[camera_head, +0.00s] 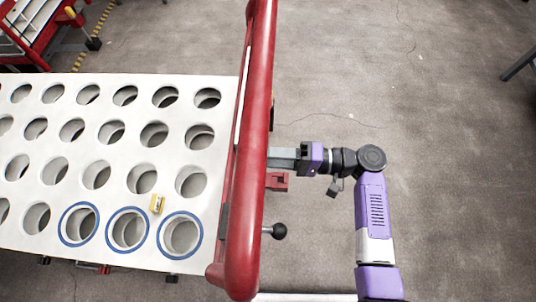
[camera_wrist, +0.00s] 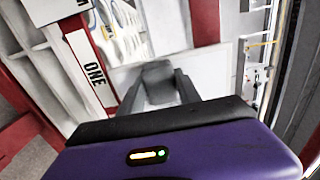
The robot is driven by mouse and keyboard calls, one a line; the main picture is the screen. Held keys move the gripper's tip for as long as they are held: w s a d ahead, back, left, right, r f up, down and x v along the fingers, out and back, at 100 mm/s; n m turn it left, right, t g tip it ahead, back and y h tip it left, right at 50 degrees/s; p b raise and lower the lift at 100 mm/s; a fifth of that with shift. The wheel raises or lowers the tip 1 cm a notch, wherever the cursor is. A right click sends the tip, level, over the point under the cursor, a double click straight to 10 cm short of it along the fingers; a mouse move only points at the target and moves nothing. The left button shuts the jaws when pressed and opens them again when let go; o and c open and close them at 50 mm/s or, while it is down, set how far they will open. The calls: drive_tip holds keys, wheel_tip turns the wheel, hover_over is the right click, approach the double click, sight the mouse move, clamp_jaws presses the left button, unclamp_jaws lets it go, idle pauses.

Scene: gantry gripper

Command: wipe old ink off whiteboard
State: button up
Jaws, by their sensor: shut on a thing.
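In the wrist view, my gripper (camera_wrist: 160,88) is shut on a dark grey block (camera_wrist: 158,70), which looks like an eraser. Behind the block is a pale, flat surface (camera_wrist: 214,62) that may be the whiteboard; I cannot tell whether the block touches it. No ink marks can be made out there. In the head view, my gripper (camera_head: 284,158) reaches left to the red frame (camera_head: 257,120). Its tips are at or behind the frame's edge, and the block cannot be made out.
A white panel with round holes (camera_head: 120,181) lies left of the frame, with a small yellow item (camera_head: 157,203) on it. A black-knobbed handle (camera_head: 279,231) sticks out below my gripper. A white sign reading "ONE" (camera_wrist: 92,72) stands left. Open floor lies right.

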drive_tip(key=shift+a, duration=0.7)
